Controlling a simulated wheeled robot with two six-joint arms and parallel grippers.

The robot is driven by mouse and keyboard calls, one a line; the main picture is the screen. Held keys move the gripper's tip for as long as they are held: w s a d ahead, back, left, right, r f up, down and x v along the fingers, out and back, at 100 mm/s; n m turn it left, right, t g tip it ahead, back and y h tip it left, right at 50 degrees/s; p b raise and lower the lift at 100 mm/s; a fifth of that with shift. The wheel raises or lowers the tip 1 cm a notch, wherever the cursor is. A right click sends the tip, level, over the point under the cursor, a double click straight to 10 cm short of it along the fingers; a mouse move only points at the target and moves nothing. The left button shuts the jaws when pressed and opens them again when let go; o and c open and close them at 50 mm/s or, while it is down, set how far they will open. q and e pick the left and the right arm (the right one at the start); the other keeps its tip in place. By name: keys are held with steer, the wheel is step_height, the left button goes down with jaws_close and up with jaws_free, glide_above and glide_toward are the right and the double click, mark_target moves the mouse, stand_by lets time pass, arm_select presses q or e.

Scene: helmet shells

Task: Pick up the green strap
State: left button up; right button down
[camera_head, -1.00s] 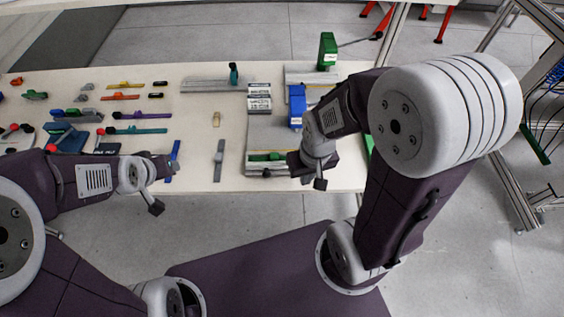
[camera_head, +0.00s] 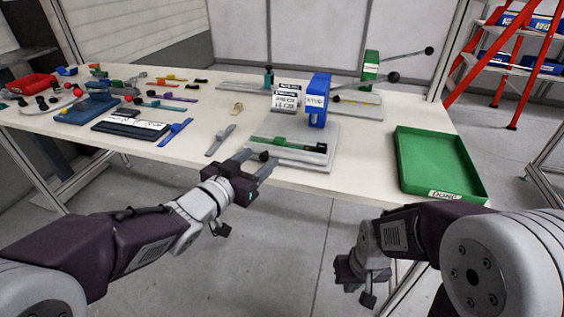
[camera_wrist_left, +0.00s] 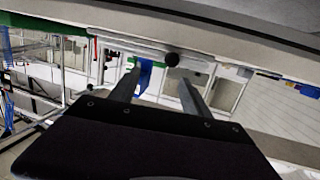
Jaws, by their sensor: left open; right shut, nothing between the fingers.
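A green strip (camera_head: 280,142) lies in the grey fixture beneath the blue press (camera_head: 317,100), near the front table edge. A thin teal-green strap (camera_head: 165,107) lies further left, below a purple one. I cannot tell from the frames which is the task's strap. My left gripper (camera_head: 257,164) is open and empty at the front edge, just left of the fixture. In the left wrist view its two fingers (camera_wrist_left: 158,92) stand apart, with the blue press behind them. My right gripper (camera_head: 358,280) is shut and empty, low in front of the table, below its surface.
A green tray (camera_head: 405,150) stands at the table's right. A green press (camera_head: 371,66) with a long lever stands at the back. A grey tool (camera_head: 221,140), a blue strip (camera_head: 175,132) and several parts cover the left side. Bare table lies between fixture and tray.

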mark_target(279, 139)
arm_select(q)
steer(key=b+x, duration=0.1)
steer(key=x, duration=0.2)
steer(key=shift+w+d, duration=0.15)
steer(key=shift+d, duration=0.05)
steer(key=shift+w+d+r, duration=0.1)
steer(key=shift+w+d, duration=0.05)
steer(key=shift+w, duration=0.1)
steer(key=b+x, duration=0.2)
steer(key=x, duration=0.3)
steer(key=shift+w+r, duration=0.1)
steer(key=shift+r, duration=0.2)
jaws_close()
